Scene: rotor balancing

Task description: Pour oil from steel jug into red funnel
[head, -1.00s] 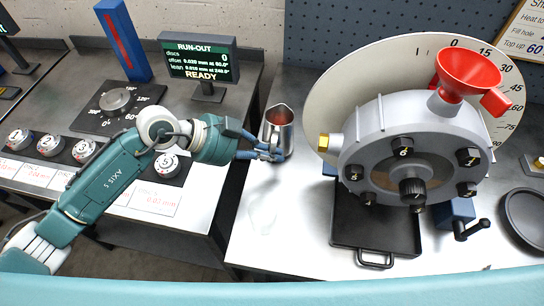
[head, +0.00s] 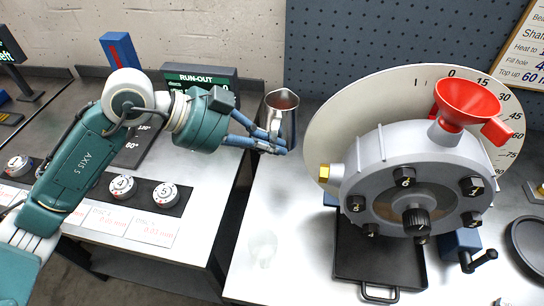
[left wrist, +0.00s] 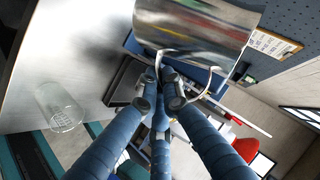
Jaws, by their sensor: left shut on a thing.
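The steel jug (head: 284,112) with reddish-brown oil showing in its mouth is upright in the head view, left of the rotor housing. My left gripper (head: 279,146) is shut on it, low on its side. In the left wrist view the jug's shiny wall (left wrist: 195,30) and its handle lie at my left fingertips (left wrist: 162,88). The red funnel (head: 466,101) sits at the top of the grey housing (head: 400,170), to the right of the jug and apart from it. My right gripper does not show.
A clear glass (head: 263,249) stands on the bench in front. A black tray (head: 345,262) lies under the housing. The run-out display (head: 200,79) is behind my left arm.

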